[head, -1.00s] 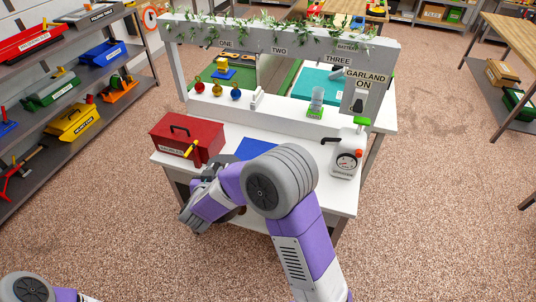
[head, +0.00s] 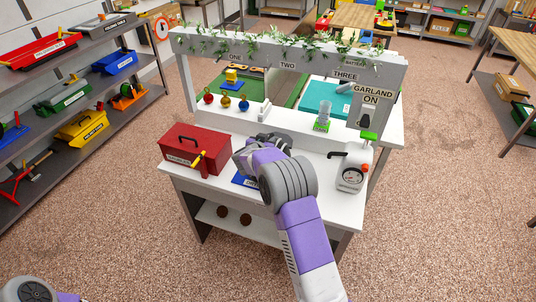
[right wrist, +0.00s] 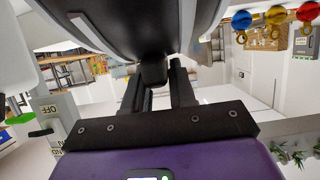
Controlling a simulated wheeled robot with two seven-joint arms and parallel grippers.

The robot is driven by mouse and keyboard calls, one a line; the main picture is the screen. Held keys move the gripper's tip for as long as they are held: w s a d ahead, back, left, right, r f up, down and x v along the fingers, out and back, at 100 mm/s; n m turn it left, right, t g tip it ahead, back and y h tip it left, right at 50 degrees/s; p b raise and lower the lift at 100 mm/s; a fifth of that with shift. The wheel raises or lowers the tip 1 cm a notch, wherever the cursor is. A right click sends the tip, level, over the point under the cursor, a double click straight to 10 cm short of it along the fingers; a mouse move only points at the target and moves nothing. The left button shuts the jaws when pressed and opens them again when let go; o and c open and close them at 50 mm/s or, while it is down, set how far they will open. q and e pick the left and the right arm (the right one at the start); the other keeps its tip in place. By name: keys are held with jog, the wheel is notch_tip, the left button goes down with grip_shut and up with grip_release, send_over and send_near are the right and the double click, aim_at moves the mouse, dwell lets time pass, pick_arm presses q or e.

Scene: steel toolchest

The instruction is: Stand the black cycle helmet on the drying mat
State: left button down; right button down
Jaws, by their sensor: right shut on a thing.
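The black helmet (right wrist: 140,25) fills the top of the right wrist view, with a dark tab of it between my finger tips. In the head view only a dark part of the helmet (head: 282,137) shows behind my wrist. My right gripper (right wrist: 157,75) is shut on the helmet; in the head view it is mostly hidden by my arm above the white bench. The blue drying mat (head: 243,181) lies on the bench top, partly covered by my arm. The gap between helmet and mat cannot be judged. My left gripper is out of view.
A red toolbox (head: 193,150) stands left of the mat. A glass (head: 322,121), coloured baubles (head: 225,100) and a light switch panel (head: 368,112) line the raised back ledge. A garland beam (head: 290,50) spans above.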

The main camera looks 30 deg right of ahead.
jog(key=shift+f+b, duration=0.6)
jog(key=shift+f, duration=1.6)
jog(key=shift+f, duration=0.15)
jog(key=c, duration=0.9)
grip_release()
